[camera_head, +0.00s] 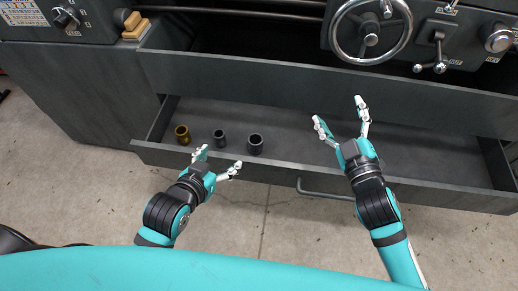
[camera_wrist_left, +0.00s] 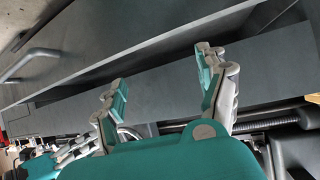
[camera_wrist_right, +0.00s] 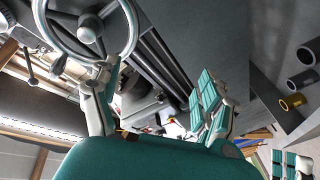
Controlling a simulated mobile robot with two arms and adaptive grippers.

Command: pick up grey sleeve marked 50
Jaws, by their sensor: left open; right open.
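Three sleeves stand in the open drawer in the head view: a brass one (camera_head: 182,134), a small grey one (camera_head: 220,137) and a larger dark grey one (camera_head: 256,144). No marking is readable, so I cannot tell which is marked 50. All three also show at the right edge of the right wrist view, including the brass one (camera_wrist_right: 292,102). My left gripper (camera_head: 221,157) is open and empty at the drawer's front edge, just in front of the grey sleeves. My right gripper (camera_head: 339,110) is open and empty over the drawer, right of the sleeves.
The open drawer (camera_head: 430,168) has a raised front wall and a bar handle (camera_head: 325,193); its right part is bare. Another drawer front (camera_head: 330,84) overhangs its back. A machine handwheel (camera_head: 371,38) and levers rise behind. Concrete floor lies in front.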

